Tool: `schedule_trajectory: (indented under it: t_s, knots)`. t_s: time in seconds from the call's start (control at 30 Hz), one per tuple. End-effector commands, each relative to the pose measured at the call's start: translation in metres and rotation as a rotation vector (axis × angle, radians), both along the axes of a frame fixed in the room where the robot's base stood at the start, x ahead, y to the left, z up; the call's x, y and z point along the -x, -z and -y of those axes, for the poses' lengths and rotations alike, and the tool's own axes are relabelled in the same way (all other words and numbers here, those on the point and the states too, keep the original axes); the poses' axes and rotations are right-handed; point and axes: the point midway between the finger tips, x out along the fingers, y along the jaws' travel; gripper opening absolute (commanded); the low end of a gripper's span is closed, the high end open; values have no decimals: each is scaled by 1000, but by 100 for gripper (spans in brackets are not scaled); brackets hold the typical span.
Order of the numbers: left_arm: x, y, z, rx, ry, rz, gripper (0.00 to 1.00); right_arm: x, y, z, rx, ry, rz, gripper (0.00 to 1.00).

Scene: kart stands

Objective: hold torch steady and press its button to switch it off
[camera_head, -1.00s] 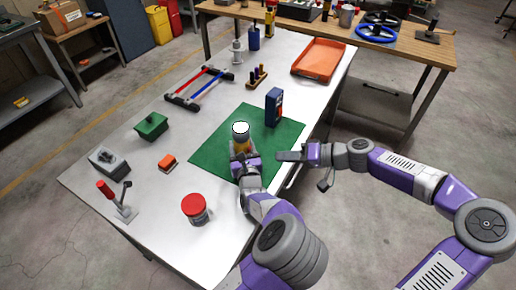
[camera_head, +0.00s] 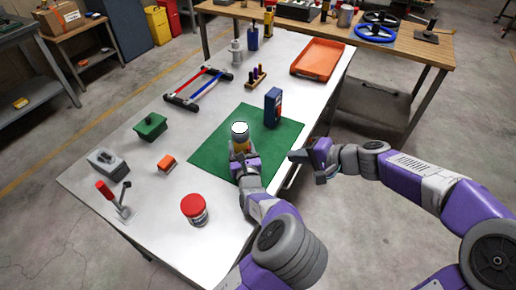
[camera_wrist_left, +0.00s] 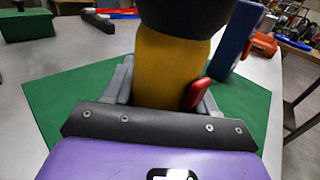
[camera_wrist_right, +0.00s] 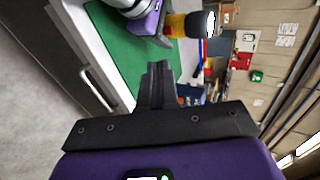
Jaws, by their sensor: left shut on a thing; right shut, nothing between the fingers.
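The torch has a yellow body and a black head. It stands upright over the green mat (camera_head: 212,153), its white lens (camera_head: 240,128) facing up and looking bright. My left gripper (camera_head: 241,154) is shut around the yellow body (camera_wrist_left: 172,68). A red button (camera_wrist_left: 195,94) shows on the torch's side in the left wrist view, close to the right finger. My right gripper (camera_head: 294,156) is shut and empty, to the right of the torch and apart from it, near the table edge. In the right wrist view, the shut fingers (camera_wrist_right: 157,70) lie below the torch (camera_wrist_right: 186,25).
A blue box (camera_head: 273,107) stands on the mat behind the torch. A red-lidded jar (camera_head: 194,209), an orange block (camera_head: 167,163) and a green box (camera_head: 151,126) are to the left. An orange tray (camera_head: 318,59) lies at the back right.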

Motion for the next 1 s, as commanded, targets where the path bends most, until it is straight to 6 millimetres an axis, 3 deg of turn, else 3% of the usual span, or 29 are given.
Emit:
schedule_trajectory:
  t_s: [0.27, 0.8, 1.0]
  knots:
    - [0, -1, 0, 1, 0, 2, 17, -6, 6, -8, -2, -4, 0, 0]
    - [0, -1, 0, 1, 0, 2, 17, -56, 52, -73, -2, -8, 1, 0]
    - [0, -1, 0, 1, 0, 2, 17, -70, 50, -89, 0, -5, 3, 0]
